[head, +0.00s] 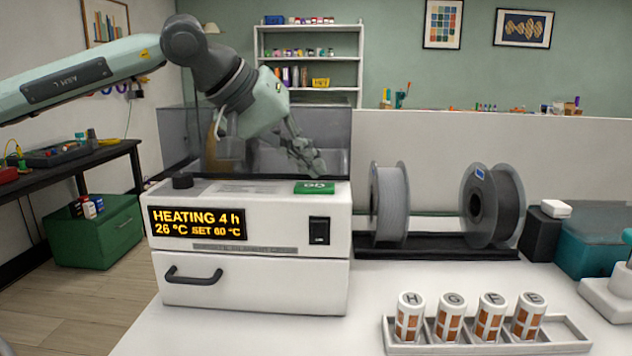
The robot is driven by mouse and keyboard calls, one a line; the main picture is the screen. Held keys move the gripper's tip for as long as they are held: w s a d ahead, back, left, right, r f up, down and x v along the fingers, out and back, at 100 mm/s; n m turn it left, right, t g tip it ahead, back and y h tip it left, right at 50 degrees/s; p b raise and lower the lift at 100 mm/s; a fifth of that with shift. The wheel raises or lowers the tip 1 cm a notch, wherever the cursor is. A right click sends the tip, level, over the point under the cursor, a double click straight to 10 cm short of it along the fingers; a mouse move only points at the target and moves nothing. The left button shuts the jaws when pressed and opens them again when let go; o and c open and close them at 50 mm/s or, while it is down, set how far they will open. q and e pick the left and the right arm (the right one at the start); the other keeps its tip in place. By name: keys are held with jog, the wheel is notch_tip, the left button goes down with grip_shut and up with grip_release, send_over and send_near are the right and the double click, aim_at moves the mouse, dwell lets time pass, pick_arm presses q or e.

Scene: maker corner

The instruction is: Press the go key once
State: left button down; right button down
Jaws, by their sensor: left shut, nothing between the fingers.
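The green go key (314,188) sits on the top front right of a white machine (252,284). The machine's display (197,223) reads "HEATING 4 h", "26 °C" and "SET 60 °C". My left gripper (319,170) is shut and empty, pointing down just above and behind the go key. I see a small gap between the fingertips and the key, but cannot judge its exact size. My right gripper is not in view.
A rack (461,349) with several lettered canisters is at the front right. White tabletop between is clear.

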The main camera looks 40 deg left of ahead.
aim_at(310, 186)
pick_arm(q)
notch_tip(310, 186, up, 6)
jog(key=p, duration=0.4)
jog(key=shift+f, duration=0.1)
jog(key=shift+f, duration=0.1)
dwell(0.5)
